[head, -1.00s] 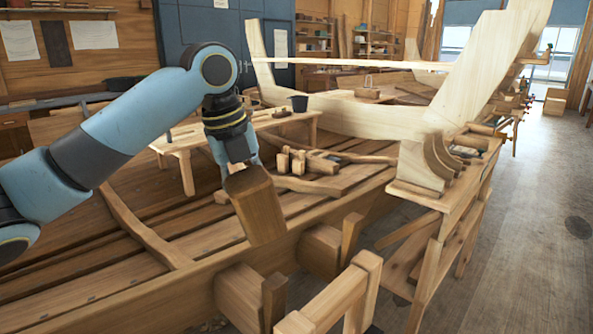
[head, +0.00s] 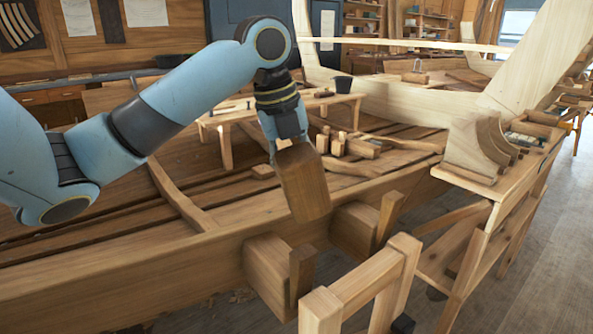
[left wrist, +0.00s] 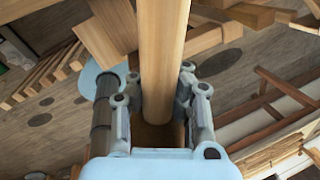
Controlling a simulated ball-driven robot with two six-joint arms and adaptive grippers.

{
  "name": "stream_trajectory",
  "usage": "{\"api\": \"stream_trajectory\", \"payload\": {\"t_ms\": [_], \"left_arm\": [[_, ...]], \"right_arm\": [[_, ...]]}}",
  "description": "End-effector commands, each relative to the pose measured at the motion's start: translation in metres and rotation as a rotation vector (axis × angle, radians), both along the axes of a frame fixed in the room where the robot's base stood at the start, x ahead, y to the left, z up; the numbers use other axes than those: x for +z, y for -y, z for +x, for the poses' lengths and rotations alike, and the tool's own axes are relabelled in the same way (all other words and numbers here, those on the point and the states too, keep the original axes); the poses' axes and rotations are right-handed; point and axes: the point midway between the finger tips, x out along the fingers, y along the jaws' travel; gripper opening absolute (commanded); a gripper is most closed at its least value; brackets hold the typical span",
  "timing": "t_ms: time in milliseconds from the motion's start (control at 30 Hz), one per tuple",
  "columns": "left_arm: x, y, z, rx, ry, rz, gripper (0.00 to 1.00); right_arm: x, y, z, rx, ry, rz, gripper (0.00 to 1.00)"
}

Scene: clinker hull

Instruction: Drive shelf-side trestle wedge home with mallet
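My left gripper (head: 287,143) is shut on the handle of a wooden mallet. The mallet head (head: 305,182) hangs tilted below it, in front of the hull's near plank edge. In the left wrist view the pale round handle (left wrist: 163,60) runs between the two fingers (left wrist: 160,115). Two upright wooden wedges stand by thick blocks along the hull side: a near wedge (head: 302,272) and a farther wedge (head: 389,216). The mallet head is above and between them, apart from both. I cannot tell for sure which is shelf-side. My right gripper is not in view.
A pale trestle frame (head: 368,278) stands close in front of the wedges. A bench with a lower shelf (head: 500,205) carries curved blocks at right. Inside the hull are a low table (head: 228,118), a dark bucket (head: 343,84) and loose wood pieces (head: 360,148). Floor at right is clear.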

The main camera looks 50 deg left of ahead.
Motion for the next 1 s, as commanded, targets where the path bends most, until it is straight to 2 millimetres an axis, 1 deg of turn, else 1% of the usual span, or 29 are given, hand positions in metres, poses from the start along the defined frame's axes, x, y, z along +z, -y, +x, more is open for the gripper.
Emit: {"api": "stream_trajectory", "payload": {"t_ms": [167,400,533,900,933,967,1000], "left_arm": [[0.001,0.0,-0.001,0.0,0.0,0.0,0.0],[0.001,-0.001,-0.007,-0.001,0.0,0.002,0.0],[0.001,-0.002,-0.01,0.0,0.0,0.001,0.0],[-0.001,-0.001,-0.01,0.0,0.0,0.0,0.0],[-0.009,-0.001,-0.011,0.001,-0.004,-0.004,0.0],[-0.028,0.001,-0.013,0.003,-0.011,-0.009,0.0],[-0.054,0.001,-0.014,0.005,-0.014,-0.011,0.0]], "right_arm": [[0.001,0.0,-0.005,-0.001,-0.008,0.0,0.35],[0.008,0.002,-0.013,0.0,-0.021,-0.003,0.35],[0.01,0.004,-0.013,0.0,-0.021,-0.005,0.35],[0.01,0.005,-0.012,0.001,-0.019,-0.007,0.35],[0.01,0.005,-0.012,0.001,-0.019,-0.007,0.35],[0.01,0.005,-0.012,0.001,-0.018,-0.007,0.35],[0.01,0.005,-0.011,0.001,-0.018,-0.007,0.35]]}}
